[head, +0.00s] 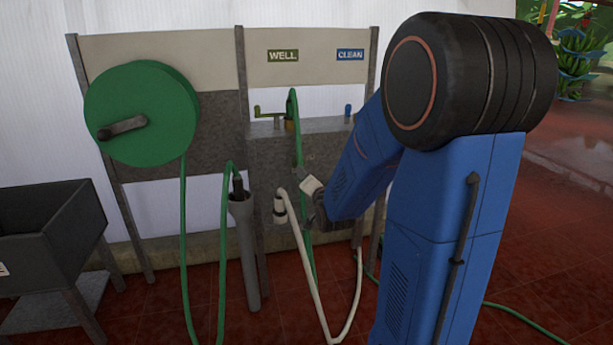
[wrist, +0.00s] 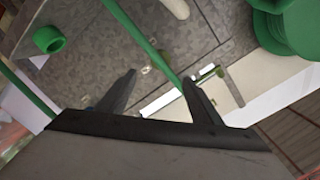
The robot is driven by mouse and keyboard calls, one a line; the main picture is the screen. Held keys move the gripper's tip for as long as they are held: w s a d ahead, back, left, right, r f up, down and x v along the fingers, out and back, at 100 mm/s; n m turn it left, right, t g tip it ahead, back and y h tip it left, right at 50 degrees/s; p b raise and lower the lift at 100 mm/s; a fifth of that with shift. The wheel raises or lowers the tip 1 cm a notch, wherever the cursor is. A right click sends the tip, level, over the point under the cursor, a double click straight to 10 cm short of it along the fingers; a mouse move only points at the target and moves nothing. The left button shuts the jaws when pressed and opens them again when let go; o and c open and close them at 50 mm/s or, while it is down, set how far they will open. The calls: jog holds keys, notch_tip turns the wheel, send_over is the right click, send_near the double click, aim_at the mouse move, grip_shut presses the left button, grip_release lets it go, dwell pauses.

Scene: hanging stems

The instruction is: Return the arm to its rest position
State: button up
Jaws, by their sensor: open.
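My blue arm (head: 440,200) fills the right half of the head view. It reaches forward and bends down to the left toward the grey panel. My gripper (wrist: 160,92) shows in the wrist view with its two dark fingers spread apart. Nothing is seen held between them. A green hose (wrist: 140,30) runs close to the right fingertip; I cannot tell whether they touch. In the head view the arm's end is in front of the hanging green hose (head: 298,150), and the fingers are hard to make out there.
A grey upright tube (head: 243,245) holds a hose end. A white hose (head: 318,295) loops below the arm. WELL (head: 283,56) and CLEAN (head: 350,55) signs are on the board. Open red floor lies right.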

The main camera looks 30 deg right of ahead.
jog(key=shift+s+a, duration=0.1)
jog(key=shift+s, duration=0.4)
jog(key=shift+r, duration=0.1)
jog(key=s+a+n+g+y, duration=0.3)
jog(key=s+a+n+g, duration=0.35)
jog(key=s+a, duration=0.7)
jog(key=s+a+n+g, duration=0.2)
jog(key=s+n, duration=0.1)
jog(key=s, duration=0.8)
jog(key=s+a+f+n+g+y, duration=0.1)
jog(key=s+a+n+g, duration=0.1)
jog(key=s, duration=0.9)
jog(key=shift+s+f+n+g+y, duration=0.3)
jog(key=shift+s+n+g, duration=0.1)
jog(key=shift+n+g, duration=0.05)
